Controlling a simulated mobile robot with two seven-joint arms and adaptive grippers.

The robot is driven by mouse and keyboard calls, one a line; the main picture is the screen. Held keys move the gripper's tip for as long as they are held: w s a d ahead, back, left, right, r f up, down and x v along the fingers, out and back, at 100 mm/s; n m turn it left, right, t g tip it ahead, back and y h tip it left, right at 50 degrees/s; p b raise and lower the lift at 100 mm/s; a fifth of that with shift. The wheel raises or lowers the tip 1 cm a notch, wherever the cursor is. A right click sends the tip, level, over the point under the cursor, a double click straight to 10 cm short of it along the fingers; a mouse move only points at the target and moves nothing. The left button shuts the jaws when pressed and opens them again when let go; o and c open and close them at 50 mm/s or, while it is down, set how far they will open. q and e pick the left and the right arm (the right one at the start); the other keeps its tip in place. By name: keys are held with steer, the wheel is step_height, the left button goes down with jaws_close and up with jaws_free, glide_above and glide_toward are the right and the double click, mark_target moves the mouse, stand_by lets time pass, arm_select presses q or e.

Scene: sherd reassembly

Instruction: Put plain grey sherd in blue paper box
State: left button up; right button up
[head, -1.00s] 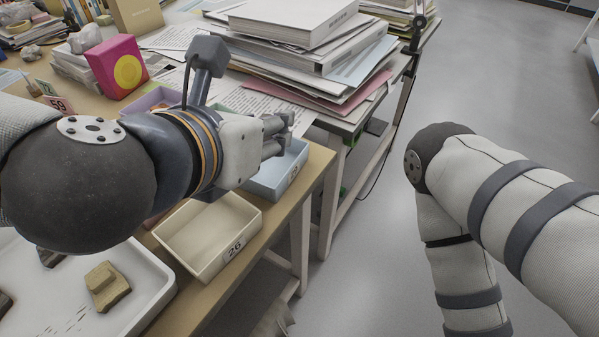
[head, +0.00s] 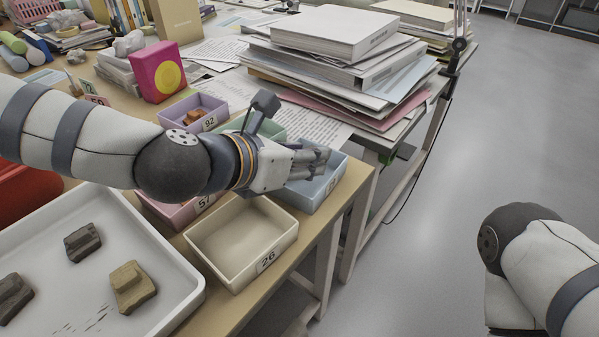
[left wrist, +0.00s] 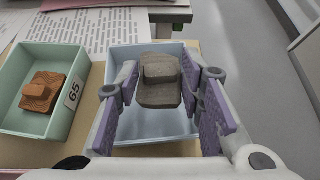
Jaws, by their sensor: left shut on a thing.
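The plain grey sherd (left wrist: 160,88) is a dark grey piece with a raised block on it. It shows between the purple-padded fingers of my left gripper (left wrist: 161,92) in the left wrist view, and the gripper is shut on it. Below it in that view is the light blue paper box (left wrist: 124,57), whose visible floor looks empty. In the head view my left gripper (head: 312,163) is over the blue box (head: 308,198), and its fingers hide the sherd. My right gripper is out of view.
A green box with label 65 (left wrist: 57,138) holds an orange sherd (left wrist: 43,92), left of the blue box. An empty cream box labelled 26 (head: 222,272) stands in front. A white tray (head: 168,315) holds several sherds. A tall paper stack (head: 340,65) stands behind.

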mark_target(298, 186)
arm_select(q)
steer(key=f, duration=0.3)
steer(key=f+b, duration=0.1)
steer(key=shift+w+a+f, duration=0.15)
steer(key=shift+w+a, duration=0.2)
steer(key=shift+w, duration=0.05)
steer(key=o, duration=1.2)
steer(key=shift+c, duration=0.2)
steer(key=p+v, duration=0.2)
steer(key=v, duration=1)
steer(key=shift+s, duration=0.1)
